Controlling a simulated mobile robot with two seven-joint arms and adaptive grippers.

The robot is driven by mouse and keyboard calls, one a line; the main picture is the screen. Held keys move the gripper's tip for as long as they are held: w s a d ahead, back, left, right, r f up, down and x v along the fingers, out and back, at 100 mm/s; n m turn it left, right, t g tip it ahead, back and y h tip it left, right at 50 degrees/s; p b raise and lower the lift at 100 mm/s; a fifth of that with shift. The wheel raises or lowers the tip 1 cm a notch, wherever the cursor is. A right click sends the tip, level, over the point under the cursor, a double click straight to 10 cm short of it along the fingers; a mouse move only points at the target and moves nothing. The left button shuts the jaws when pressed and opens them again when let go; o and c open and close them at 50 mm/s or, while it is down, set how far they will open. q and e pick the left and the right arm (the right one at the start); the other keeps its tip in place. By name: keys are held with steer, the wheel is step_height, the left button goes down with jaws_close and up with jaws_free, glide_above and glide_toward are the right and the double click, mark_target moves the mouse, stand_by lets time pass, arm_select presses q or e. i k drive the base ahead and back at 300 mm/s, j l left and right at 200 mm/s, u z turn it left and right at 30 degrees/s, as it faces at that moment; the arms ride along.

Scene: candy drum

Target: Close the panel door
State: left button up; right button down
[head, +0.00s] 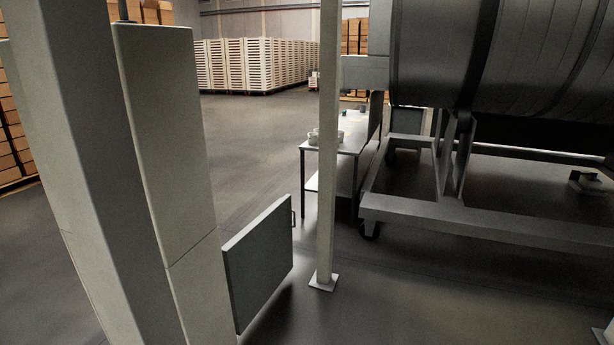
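The panel door (258,262) is a flat grey rectangular leaf in the lower middle-left of the head view. It stands open, sticking out to the right from the edge of a tall pale cabinet (168,140). A small dark handle (293,219) shows at the door's free right edge. The cabinet's opening is hidden from here. Neither of my grippers is in view.
A thin pale post (327,150) stands on the floor just right of the door. A table (345,145) with small items and a large dark drum (500,55) on a frame stand behind. Another thick pale column (75,150) is at left. Open floor (265,140) lies behind the door.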

mark_target(259, 258)
steer(key=i+l+z, duration=0.15)
steer(key=i+l, duration=0.15)
steer(key=i+l+z, duration=0.2)
steer(key=i, duration=0.25)
steer(key=i+l+z, duration=0.15)
steer(key=i, duration=0.2)
steer(key=i+u, duration=0.25)
steer(key=i, duration=0.25)
steer(key=i+u, duration=0.3)
steer(key=i, duration=0.15)
steer(key=i+l+u, duration=0.25)
steer(key=i, duration=0.2)
steer(key=i+j+u, duration=0.1)
steer(key=i, duration=0.55)
steer(key=i+j+u, duration=0.1)
steer(key=i, duration=0.55)
steer(key=j, duration=0.1)
